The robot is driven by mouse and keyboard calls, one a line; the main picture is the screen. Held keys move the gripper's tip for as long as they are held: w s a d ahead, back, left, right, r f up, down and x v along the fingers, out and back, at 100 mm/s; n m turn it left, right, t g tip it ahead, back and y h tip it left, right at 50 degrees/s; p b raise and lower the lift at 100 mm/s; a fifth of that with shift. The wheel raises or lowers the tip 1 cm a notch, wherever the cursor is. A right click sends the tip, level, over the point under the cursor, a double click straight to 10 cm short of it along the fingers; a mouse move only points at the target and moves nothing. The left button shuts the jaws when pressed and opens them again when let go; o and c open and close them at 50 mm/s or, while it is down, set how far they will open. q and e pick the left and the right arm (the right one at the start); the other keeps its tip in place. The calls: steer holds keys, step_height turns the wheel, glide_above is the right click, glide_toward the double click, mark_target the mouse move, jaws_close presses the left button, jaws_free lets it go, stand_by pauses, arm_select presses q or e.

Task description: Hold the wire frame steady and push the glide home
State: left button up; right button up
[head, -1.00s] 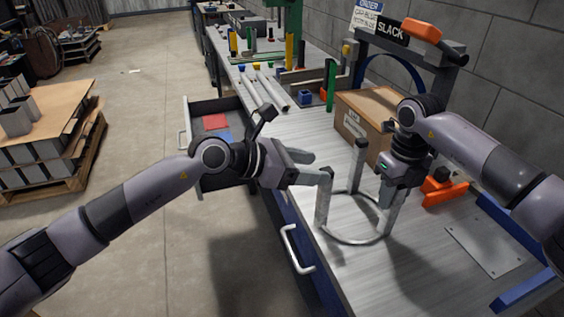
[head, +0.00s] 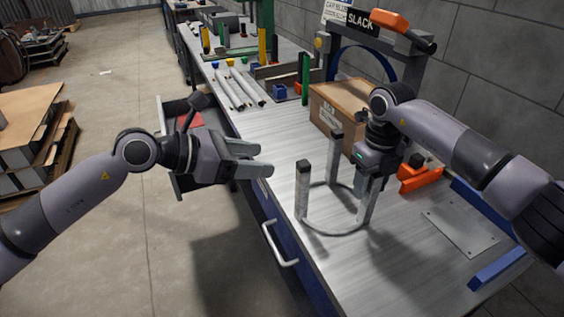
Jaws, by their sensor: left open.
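The wire frame (head: 334,232) is a grey metal ring lying on the bench with upright legs. Its left leg (head: 302,195) and far leg (head: 334,160) stand free, each with a darker top end; I cannot tell whether either end is a glide. My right gripper (head: 364,185) points down at the right leg and appears closed on it, hiding that leg's top. My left gripper (head: 268,160) is open and empty, up and left of the left leg, apart from it, with its fingers pointing right.
A cardboard box (head: 338,105) stands behind the frame. An orange block (head: 420,178) and a flat metal plate (head: 460,228) lie to the right. An open drawer (head: 180,185) juts out behind my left arm. The bench's front edge has a handle (head: 280,245). Grey tubes (head: 238,85) lie further back.

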steer(key=shift+o, duration=0.6)
